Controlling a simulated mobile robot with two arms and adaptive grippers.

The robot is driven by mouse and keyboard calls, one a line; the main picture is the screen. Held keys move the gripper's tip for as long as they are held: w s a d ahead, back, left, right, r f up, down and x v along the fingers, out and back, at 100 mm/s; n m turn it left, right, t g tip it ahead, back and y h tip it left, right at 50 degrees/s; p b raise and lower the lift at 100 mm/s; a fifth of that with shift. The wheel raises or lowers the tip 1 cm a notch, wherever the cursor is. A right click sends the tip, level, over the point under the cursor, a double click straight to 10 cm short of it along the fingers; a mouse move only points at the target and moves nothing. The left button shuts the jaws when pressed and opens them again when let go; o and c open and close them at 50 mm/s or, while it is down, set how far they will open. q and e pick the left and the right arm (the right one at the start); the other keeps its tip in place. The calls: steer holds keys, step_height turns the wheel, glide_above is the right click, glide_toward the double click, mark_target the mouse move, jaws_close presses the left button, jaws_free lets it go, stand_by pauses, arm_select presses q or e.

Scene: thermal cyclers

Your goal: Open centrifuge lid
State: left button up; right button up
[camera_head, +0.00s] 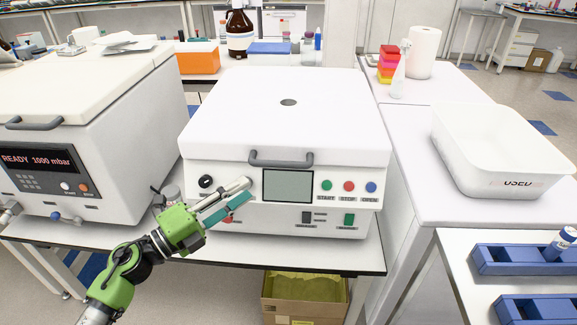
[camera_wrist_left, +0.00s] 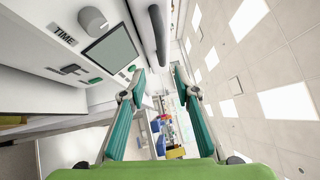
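The white centrifuge (camera_head: 285,145) stands on the middle bench. Its lid (camera_head: 330,110) lies closed, with a grey bar handle (camera_head: 282,159) at the front edge. The front panel has a dark display (camera_head: 288,186), and green, red and blue buttons labelled START, STOP and OPEN. My left gripper (camera_head: 246,191) is in front of the panel, left of the display and below the handle. In the left wrist view its teal-padded fingers (camera_wrist_left: 160,78) are apart and empty. The handle (camera_wrist_left: 158,42) shows ahead of them, apart from the fingertips. My right gripper is not in view.
A white vacuum device (camera_head: 85,140) reading READY 1000 mbar stands close on the left. A white bin (camera_head: 475,165) and blue racks (camera_head: 515,262) are on the right. A cardboard box (camera_head: 303,298) sits below the bench.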

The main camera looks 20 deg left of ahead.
mark_target(282, 163)
arm_select(q)
steer(key=p+x, duration=0.1)
steer(key=x, duration=0.3)
steer(key=p+x, duration=0.1)
steer(key=x, duration=0.7)
steer(key=shift+w+r+p, duration=0.1)
steer(key=shift+r+p, duration=0.2)
steer(key=shift+p, duration=0.1)
steer(key=shift+w+d, duration=0.2)
steer(key=shift+w, duration=0.05)
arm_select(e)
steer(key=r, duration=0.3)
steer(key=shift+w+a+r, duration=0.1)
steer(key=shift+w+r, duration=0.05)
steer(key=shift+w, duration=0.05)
arm_select(q)
jaws_close()
